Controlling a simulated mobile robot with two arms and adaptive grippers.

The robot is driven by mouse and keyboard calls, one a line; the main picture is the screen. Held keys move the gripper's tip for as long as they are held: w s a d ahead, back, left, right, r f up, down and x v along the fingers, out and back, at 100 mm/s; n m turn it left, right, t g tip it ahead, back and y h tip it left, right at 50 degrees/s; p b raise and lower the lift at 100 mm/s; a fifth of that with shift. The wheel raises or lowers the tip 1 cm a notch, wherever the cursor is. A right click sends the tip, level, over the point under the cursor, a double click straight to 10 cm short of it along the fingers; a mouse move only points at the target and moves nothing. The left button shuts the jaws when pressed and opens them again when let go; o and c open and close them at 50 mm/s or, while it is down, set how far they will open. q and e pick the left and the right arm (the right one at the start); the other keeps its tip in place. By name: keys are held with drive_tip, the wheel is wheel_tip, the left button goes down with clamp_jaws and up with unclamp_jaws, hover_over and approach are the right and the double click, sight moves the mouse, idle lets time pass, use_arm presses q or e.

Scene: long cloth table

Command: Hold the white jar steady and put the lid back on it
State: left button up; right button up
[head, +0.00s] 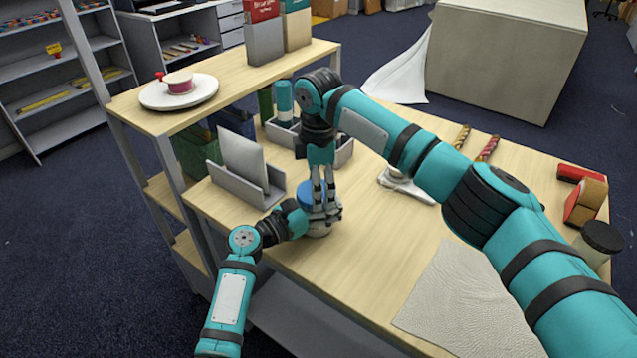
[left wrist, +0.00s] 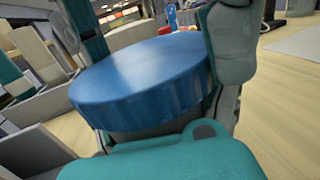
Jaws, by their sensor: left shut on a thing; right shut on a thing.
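The blue lid (head: 306,194) is at the top of the white jar (head: 319,232), near the table's left edge. In the left wrist view the lid (left wrist: 145,80) is large and slightly tilted in the picture. The jar below it is mostly hidden, so I cannot tell whether the lid is fully seated. My left gripper (head: 325,215) comes in low from the left and is shut on the jar. My right gripper (head: 322,203) points down from above and is shut on the lid. Its fingers partly hide the lid in the head view.
A grey holder with a tablet-like panel (head: 243,158) stands close behind the jar. A raised shelf (head: 240,75) is at the back left, with a white plate (head: 178,97). A light cloth (head: 460,300) lies front right. Bare tabletop (head: 375,235) lies right of the jar.

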drive_tip(key=shift+f, duration=0.3)
idle(0.4)
drive_tip(key=shift+f, duration=0.1)
drive_tip(key=shift+c, duration=0.2)
drive_tip(key=shift+f, duration=0.3)
drive_tip(key=shift+c, duration=1.1)
drive_tip(key=shift+d+f, duration=0.1)
drive_tip(key=shift+f, duration=0.05)
drive_tip(key=shift+d, duration=0.1)
drive_tip(key=shift+s+t+y, duration=0.1)
drive_tip(key=shift+t+y, duration=0.3)
drive_tip(key=shift+t, duration=0.2)
drive_tip(key=shift+o, duration=0.2)
